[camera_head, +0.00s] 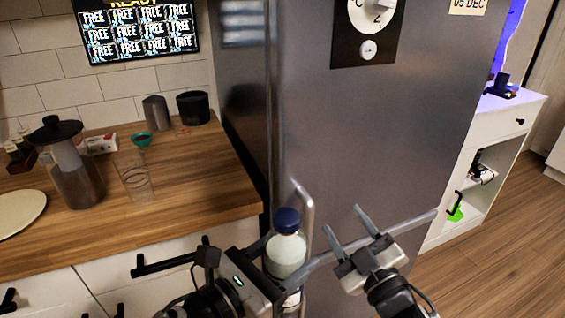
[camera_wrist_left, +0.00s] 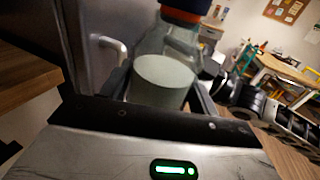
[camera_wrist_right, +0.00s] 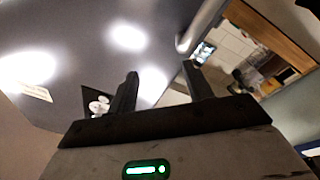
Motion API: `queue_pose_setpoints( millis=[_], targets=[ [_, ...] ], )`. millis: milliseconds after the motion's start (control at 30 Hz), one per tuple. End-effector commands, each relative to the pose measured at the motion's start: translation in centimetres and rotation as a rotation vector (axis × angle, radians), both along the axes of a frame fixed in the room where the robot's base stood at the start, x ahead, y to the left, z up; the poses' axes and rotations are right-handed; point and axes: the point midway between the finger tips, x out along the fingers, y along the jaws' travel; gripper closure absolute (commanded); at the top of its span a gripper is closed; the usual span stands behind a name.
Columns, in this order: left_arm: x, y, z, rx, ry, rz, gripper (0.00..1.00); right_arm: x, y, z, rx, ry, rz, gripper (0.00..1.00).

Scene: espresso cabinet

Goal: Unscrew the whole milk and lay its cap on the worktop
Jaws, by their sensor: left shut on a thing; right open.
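The milk bottle (camera_head: 286,256) is clear with pale milk inside and a dark blue cap (camera_head: 287,220) on its top. It stands about upright in front of the fridge door. My left gripper (camera_head: 279,268) is shut around the bottle's body, below the cap. In the left wrist view the bottle (camera_wrist_left: 165,75) sits between the fingers, and part of the cap (camera_wrist_left: 186,7) shows at the top edge. My right gripper (camera_head: 364,232) is open and empty, to the right of the bottle and apart from it. The wooden worktop (camera_head: 200,182) is at the left.
The grey fridge (camera_head: 400,130) with its handle (camera_head: 303,205) stands right behind the bottle. On the worktop are a lidded jug (camera_head: 75,175), a clear glass (camera_head: 136,182), a plate (camera_head: 18,212) and dark containers (camera_head: 193,107). The worktop's front right part is clear.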

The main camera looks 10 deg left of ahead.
Motion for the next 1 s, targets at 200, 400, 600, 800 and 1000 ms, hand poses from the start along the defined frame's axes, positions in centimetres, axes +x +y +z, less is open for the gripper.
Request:
queue_pose_setpoints(
  millis=[200,400,600,800,1000],
  targets=[
    [0.0,0.0,0.2,-0.002,-0.004,-0.001,1.00,0.7,5.9,9.6,-0.075,-0.371,0.207,0.49],
    [0.0,0.0,0.2,-0.002,-0.004,-0.001,1.00,-1.8,11.8,17.2,-0.221,-0.751,0.459,0.49],
    [0.0,0.0,0.2,-0.002,-0.004,-0.001,1.00,-7.0,17.1,21.1,-0.446,-1.114,0.809,0.49],
    [0.0,0.0,0.2,-0.002,-0.004,-0.001,1.00,-10.7,19.1,20.6,-0.800,-1.354,1.188,0.49],
    [0.0,0.0,0.2,-0.002,-0.004,-0.001,1.00,-12.4,17.6,17.9,-1.303,-1.352,1.640,0.49]
  ],
)
